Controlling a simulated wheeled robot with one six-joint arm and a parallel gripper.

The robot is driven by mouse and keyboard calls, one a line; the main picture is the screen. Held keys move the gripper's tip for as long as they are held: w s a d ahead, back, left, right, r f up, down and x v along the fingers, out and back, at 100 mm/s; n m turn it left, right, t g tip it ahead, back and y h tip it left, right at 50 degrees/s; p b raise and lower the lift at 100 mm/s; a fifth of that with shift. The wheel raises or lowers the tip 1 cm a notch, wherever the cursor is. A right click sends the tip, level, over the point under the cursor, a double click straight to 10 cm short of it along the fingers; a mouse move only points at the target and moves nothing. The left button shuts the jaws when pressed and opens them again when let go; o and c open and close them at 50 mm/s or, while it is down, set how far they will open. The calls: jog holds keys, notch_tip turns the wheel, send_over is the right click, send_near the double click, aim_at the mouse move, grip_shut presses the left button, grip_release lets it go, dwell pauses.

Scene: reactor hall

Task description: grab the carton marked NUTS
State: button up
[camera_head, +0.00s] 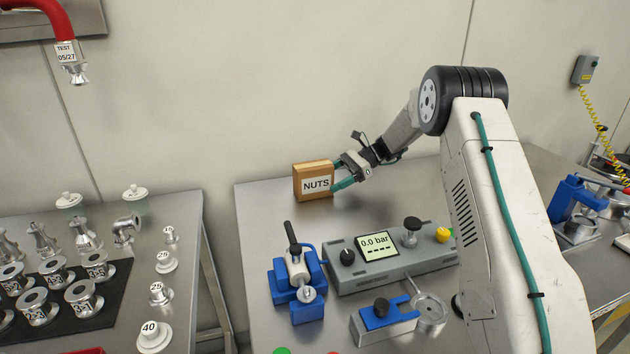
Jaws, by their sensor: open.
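The carton marked NUTS (314,170) is a small brown box with a white label. It stands upright on the metal bench (262,208) near its back edge, close to the wall. My gripper (338,174) is open at the carton's right side, reaching in from the right. One teal fingertip shows in front of the carton's lower right edge and the other near its upper right edge. I cannot tell whether the fingers touch the carton.
A grey gauge box (392,262) reading 0.0 bar stands in front of my gripper. A blue clamp device (297,284) and a blue block (384,320) stand nearer. A left bench (180,215) holds several metal fittings. Bench space left of the carton is clear.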

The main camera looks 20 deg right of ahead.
aim_at(318, 184)
jog(key=x, duration=0.5)
jog(key=shift+w, duration=0.4)
jog(key=c, duration=1.4)
jog(key=shift+c, duration=0.2)
jog(key=shift+r, duration=0.1)
